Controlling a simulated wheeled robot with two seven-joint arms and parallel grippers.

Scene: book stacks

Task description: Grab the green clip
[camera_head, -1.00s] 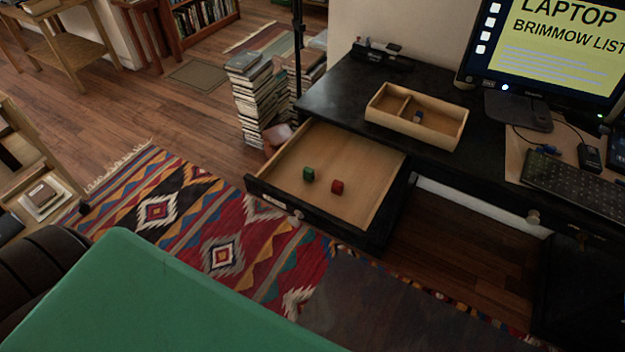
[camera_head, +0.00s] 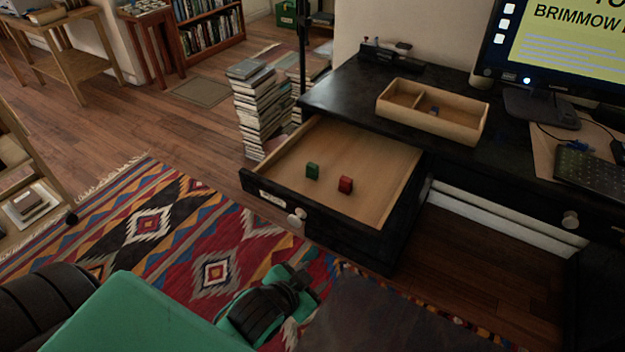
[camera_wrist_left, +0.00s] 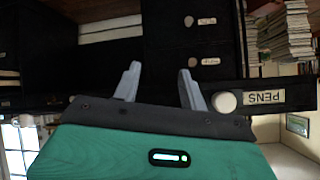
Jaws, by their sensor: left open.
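The green clip (camera_head: 312,171) is a small green block in the open desk drawer (camera_head: 350,195), near its left front part. A red clip (camera_head: 345,184) sits just right of it. My left gripper (camera_head: 303,270) is low in front of the drawer, over the rug, apart from the clips. In the left wrist view its two grey fingers (camera_wrist_left: 160,84) are spread with nothing between them. The clips are not visible in that view.
The drawer front has a white knob (camera_wrist_left: 224,102) and a PENS label (camera_wrist_left: 265,98). A wooden tray (camera_head: 459,129) with a small bluish item stands on the black desk (camera_head: 340,95). A book stack (camera_head: 259,110) rises left of the drawer. The drawer floor is mostly clear.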

